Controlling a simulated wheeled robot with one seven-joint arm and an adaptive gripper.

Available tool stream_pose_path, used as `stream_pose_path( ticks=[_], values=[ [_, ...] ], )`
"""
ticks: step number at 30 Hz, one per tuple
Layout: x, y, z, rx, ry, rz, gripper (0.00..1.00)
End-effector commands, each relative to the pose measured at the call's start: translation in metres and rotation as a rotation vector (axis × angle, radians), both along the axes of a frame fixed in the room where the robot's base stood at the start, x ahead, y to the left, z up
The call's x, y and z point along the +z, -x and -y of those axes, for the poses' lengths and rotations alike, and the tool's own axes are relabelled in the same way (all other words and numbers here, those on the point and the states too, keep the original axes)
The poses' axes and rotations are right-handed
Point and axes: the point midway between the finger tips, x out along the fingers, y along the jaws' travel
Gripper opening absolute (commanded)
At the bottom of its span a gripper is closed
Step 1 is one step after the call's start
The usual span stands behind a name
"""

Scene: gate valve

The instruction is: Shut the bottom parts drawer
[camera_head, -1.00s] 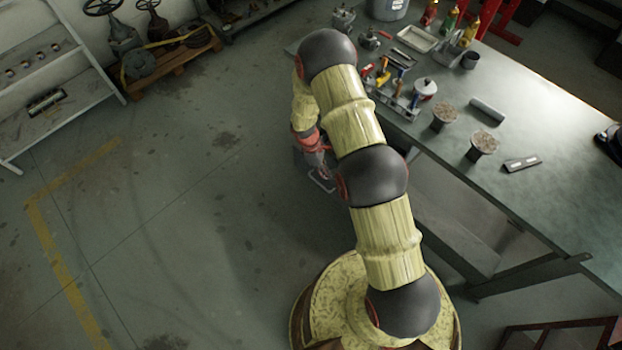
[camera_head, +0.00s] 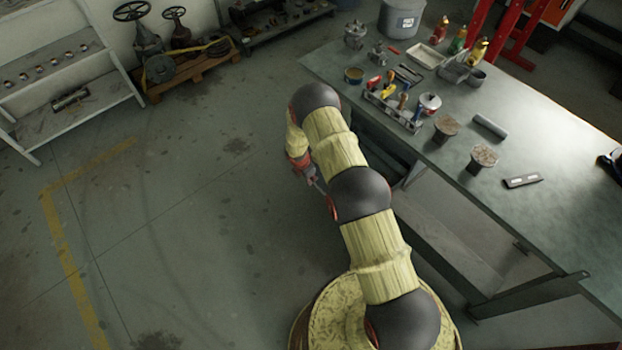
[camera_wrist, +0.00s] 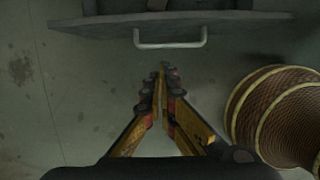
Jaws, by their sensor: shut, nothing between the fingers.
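The bottom parts drawer (camera_wrist: 110,27) shows at the top of the wrist view as a dark grey front panel. A pale bar handle (camera_wrist: 170,44) is on its front, and part of its dark inside shows above the panel's edge. My gripper (camera_wrist: 163,70) is shut and empty. In the wrist picture its fingertips lie just below the handle, apart from it; I cannot tell the exact depth gap. In the head view my gripper (camera_head: 318,186) is small beside my arm, left of the workbench, and the drawer cannot be made out there.
The workbench (camera_head: 545,215) runs along the right, with a tool holder (camera_head: 395,105), bottles and metal parts on it. Open floor (camera_head: 190,220) lies to the left. A shelf (camera_head: 75,100) and a pallet with valves (camera_head: 190,70) stand at the back left.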

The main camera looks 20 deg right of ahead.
Motion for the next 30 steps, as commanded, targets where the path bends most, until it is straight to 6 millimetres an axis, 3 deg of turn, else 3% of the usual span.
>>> stream_pose_path(
  ticks=[1, 10, 18, 30],
  values=[
    [-0.014, -0.001, 0.003, -0.001, 0.000, -0.001, 0.00],
    [-0.070, -0.005, 0.016, -0.002, 0.001, -0.001, 0.00],
    [-0.066, -0.017, 0.048, -0.005, 0.001, 0.001, 0.00],
    [-0.064, -0.019, 0.053, -0.002, 0.001, 0.001, 0.00]
  ],
)
